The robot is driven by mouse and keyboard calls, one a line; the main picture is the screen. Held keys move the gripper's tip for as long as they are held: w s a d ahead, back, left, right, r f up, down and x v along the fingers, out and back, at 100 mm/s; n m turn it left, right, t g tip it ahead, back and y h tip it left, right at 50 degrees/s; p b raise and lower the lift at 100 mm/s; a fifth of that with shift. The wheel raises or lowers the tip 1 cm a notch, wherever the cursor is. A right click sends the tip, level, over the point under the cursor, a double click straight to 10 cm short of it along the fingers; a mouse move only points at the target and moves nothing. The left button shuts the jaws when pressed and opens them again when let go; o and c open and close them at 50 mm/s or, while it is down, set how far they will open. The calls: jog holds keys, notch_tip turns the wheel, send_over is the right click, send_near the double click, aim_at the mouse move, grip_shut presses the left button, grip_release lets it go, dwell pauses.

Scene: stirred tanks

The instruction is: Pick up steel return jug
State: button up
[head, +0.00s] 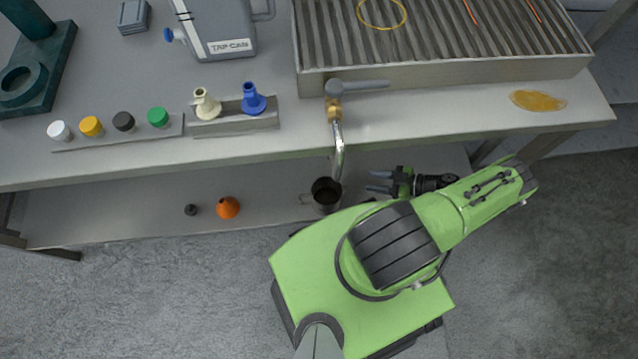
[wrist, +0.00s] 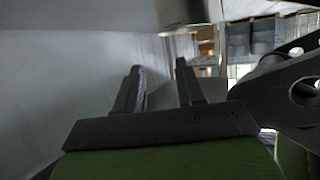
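The steel return jug (head: 326,192) stands on the lower shelf, under the curved spout of the tap (head: 337,150). Its dark open mouth faces up, and its handle (head: 306,199) sticks out to the left. My gripper (head: 370,182) is to the right of the jug, apart from it, with its fingers pointing left towards it. In the wrist view the two fingers (wrist: 159,66) are apart with nothing between them. A shiny rounded metal piece (wrist: 182,13) shows at the top of that view; I cannot tell whether it is the jug.
An orange flask-like object (head: 228,208) and a small black piece (head: 191,210) lie on the lower shelf to the left. The bench top (head: 430,125) overhangs the shelf behind. It carries a ribbed draining tray (head: 440,75), a yellow puddle (head: 538,100) and a grey can (head: 215,30).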

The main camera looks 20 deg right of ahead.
aim_at(324, 178)
jog(key=b+x, duration=0.2)
jog(key=x, duration=1.3)
jog(key=shift+s+a+f+b, duration=0.1)
jog(key=shift+s+a+b, duration=0.05)
jog(key=shift+b, duration=0.15)
grip_shut()
jog(key=shift+s, duration=0.1)
dwell(0.4)
